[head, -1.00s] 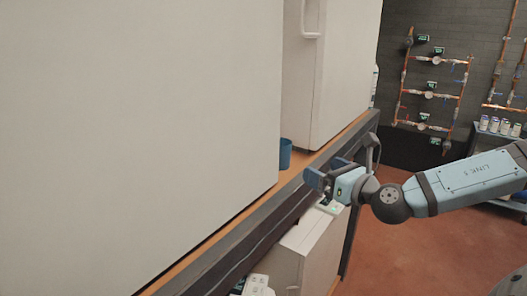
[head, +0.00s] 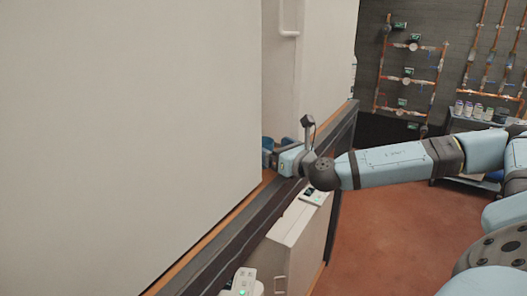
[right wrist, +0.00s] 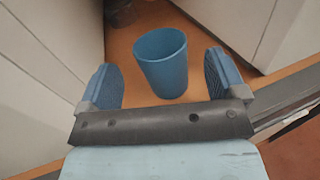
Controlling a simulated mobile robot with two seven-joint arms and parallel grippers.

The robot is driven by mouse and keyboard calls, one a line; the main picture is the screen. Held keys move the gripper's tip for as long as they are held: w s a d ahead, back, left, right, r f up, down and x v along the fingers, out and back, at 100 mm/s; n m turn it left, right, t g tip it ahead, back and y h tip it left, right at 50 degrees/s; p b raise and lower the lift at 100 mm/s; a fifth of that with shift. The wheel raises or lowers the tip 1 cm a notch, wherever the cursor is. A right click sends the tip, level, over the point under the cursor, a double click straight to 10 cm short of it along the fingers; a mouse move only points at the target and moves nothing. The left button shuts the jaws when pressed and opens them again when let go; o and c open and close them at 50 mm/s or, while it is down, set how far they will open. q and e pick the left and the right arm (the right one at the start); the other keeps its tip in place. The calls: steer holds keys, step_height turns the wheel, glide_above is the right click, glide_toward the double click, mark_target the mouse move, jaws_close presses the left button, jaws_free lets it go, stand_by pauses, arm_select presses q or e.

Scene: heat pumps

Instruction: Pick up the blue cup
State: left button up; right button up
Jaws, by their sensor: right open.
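The blue cup (right wrist: 163,65) stands upright on the orange-brown shelf in the right wrist view, in the gap between two white cabinets. In the head view only a bit of the cup (head: 267,142) shows behind my gripper. My right gripper (right wrist: 164,82) is open, with one blue-padded finger on each side of the line to the cup. The cup lies ahead and between the fingers, a little beyond their tips, and looks untouched. In the head view the right gripper (head: 273,157) is over the shelf edge. My left gripper is out of view.
A large white cabinet (head: 130,130) fills the left of the head view. Another white cabinet (head: 325,75) stands behind the cup. The shelf's dark front edge (head: 225,243) runs below my gripper. A white box unit (head: 290,245) stands under it. Open red floor (head: 390,220) lies to the right.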

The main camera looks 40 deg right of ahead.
mark_target(267, 143)
steer(key=w+p, duration=0.1)
steer(key=w, duration=0.3)
steer(key=shift+s, duration=0.1)
steer(key=c, duration=1)
steer(key=shift+d+r, duration=0.1)
steer(key=shift+r, duration=0.1)
